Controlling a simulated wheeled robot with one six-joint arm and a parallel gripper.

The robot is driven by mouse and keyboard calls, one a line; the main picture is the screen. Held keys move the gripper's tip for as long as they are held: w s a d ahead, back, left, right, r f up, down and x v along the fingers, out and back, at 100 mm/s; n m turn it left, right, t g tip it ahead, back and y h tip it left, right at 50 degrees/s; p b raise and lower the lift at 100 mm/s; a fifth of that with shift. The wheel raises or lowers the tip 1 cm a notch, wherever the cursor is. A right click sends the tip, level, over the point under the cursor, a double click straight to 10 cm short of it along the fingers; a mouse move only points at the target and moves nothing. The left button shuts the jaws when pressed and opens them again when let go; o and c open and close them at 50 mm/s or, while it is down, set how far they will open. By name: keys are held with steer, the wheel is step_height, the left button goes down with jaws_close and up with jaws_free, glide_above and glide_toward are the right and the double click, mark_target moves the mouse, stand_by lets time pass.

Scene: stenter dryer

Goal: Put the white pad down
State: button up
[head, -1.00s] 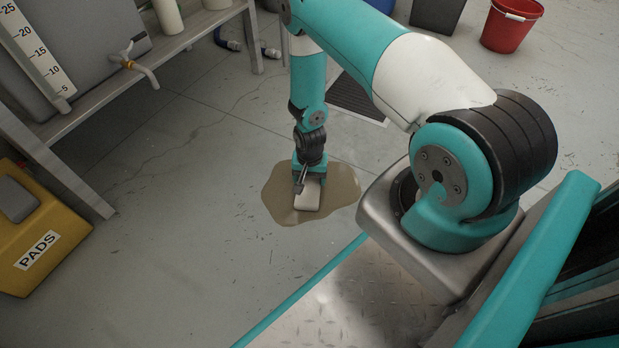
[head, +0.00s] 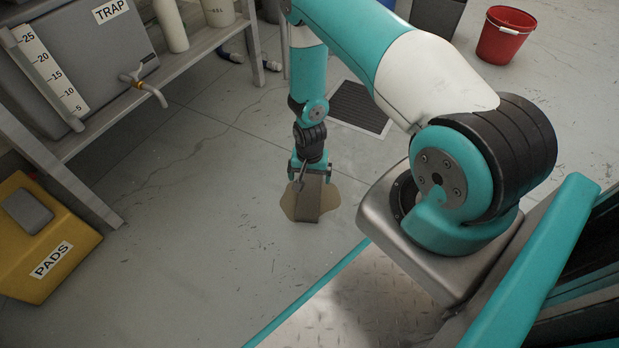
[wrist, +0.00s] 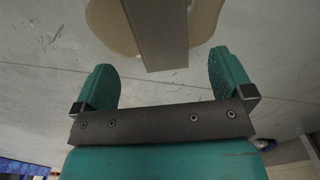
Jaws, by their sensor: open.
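The pad (head: 308,203) lies on the floor on a small brown puddle (head: 288,204). It looks grey-brown now rather than white. The puddle shows on both sides of it. My gripper (head: 311,173) points down at the pad's far end. In the wrist view, the two teal fingers (wrist: 163,82) stand wide apart. The pad (wrist: 155,32) shows between and beyond them, with clear gaps on both sides, and neither finger touches it. The puddle also shows in the wrist view (wrist: 108,25).
A yellow box marked PADS (head: 40,240) stands at the left. A bench (head: 85,195) there carries a grey trap tank (head: 95,60) with a tap. A floor grate (head: 358,107), a red bucket (head: 505,38) and a dark bin (head: 437,15) lie farther back. Floor left of the puddle is clear.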

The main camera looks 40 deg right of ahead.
steer(key=w+a+r+n+y+p, duration=0.1)
steer(key=a+r+n, duration=0.45)
steer(key=r, duration=1.05)
steer(key=w+a+r+n+y+p, duration=0.15)
steer(key=a+r, duration=0.65)
steer(key=r, duration=0.8)
steer(key=s+a+r+n+y, duration=0.1)
steer(key=s+a+r+n, duration=0.3)
steer(key=s+r, duration=0.4)
steer(key=s+a+r+n, duration=0.4)
steer(key=s+r, duration=0.5)
steer(key=s, duration=0.3)
steer(key=shift+a+r+n+y+b, duration=0.25)
steer(key=shift+r+n+y+b, duration=0.1)
steer(key=shift+n, duration=0.55)
